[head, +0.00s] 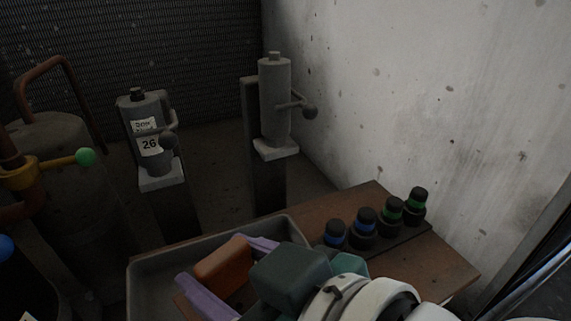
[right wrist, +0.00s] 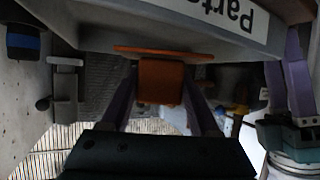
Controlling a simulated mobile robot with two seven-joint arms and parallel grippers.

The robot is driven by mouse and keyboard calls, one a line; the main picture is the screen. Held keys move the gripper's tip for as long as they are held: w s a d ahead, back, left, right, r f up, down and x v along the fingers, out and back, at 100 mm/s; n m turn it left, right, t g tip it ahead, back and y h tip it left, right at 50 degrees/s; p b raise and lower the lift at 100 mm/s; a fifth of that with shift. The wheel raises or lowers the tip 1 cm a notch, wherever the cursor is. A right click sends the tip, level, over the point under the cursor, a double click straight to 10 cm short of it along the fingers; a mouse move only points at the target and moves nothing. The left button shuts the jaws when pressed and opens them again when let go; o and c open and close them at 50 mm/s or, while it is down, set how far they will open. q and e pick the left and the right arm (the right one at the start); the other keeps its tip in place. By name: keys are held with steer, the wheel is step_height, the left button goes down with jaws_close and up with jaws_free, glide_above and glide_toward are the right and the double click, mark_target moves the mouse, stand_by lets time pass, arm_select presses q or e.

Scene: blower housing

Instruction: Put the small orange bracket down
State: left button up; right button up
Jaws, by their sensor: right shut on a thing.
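The small orange bracket (head: 224,262) sits between the two purple fingers of my right gripper (head: 222,270), which is shut on it. In the head view they overlap the grey tray (head: 143,263); I cannot tell whether the bracket touches it. In the right wrist view the bracket (right wrist: 160,82) shows a block and a thin flange, between the fingers (right wrist: 162,100). The tray's wall (right wrist: 190,27) with an upside-down "Parts" label lies close by it. Another gripper with purple fingers, apparently my left (right wrist: 287,85), shows at the right of the right wrist view; its opening is unclear.
Several black knobs with blue or green bands (head: 363,222) stand on the brown table (head: 447,268) right of the tray. Two grey cylinders on posts (head: 275,100) (head: 147,120) stand behind. Pipework with a green-knobbed yellow lever (head: 60,160) is at left. A pale wall (head: 420,90) bounds the right.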

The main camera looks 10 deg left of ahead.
mark_target(235, 293)
step_height(235, 293, down, 3)
steer(key=shift+f+b, duration=0.15)
steer(key=shift+b, duration=0.75)
arm_select(q)
step_height(235, 293, down, 2)
steer(key=shift+f, duration=0.15)
